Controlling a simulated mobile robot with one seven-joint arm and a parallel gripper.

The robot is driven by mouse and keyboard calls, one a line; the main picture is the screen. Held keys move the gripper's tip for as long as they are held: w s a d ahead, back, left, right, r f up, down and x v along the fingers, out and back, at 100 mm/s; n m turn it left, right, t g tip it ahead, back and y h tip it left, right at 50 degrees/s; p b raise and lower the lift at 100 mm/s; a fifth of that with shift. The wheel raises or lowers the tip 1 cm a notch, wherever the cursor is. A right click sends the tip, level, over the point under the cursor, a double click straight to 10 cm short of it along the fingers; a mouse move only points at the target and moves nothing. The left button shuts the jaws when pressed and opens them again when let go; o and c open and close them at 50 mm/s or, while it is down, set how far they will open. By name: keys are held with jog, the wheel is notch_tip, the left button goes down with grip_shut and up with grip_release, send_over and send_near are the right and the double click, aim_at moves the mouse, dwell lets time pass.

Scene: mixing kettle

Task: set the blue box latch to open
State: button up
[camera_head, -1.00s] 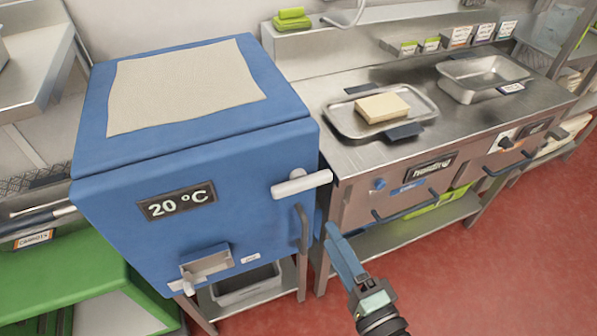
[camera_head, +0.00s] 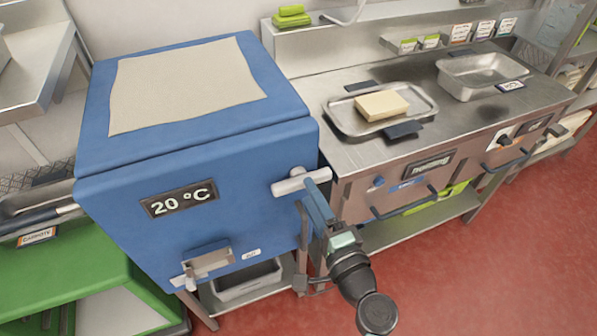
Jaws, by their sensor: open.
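The blue box (camera_head: 240,160) stands at the left, its lid down, with a "20 °C" display (camera_head: 178,202) on its front. Its latch, a white T-shaped handle (camera_head: 292,186), lies nearly level at the upper right of the front, its right end tilted slightly up. My gripper (camera_head: 313,190) is open, its blue fingers at the right part of the latch bar. I cannot tell whether the fingers straddle the bar or touch it. The fingers hide part of the bar's lower right side and the box edge below it.
A steel counter (camera_head: 440,138) is close on the right, with a tray (camera_head: 345,113) holding a beige block (camera_head: 382,105) and an empty steel pan (camera_head: 485,75). The red floor (camera_head: 480,270) is clear.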

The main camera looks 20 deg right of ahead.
aim_at(301, 179)
jog(key=shift+w, duration=1)
jog(key=shift+w+a, duration=0.1)
jog(key=shift+w, duration=0.35)
grip_shut()
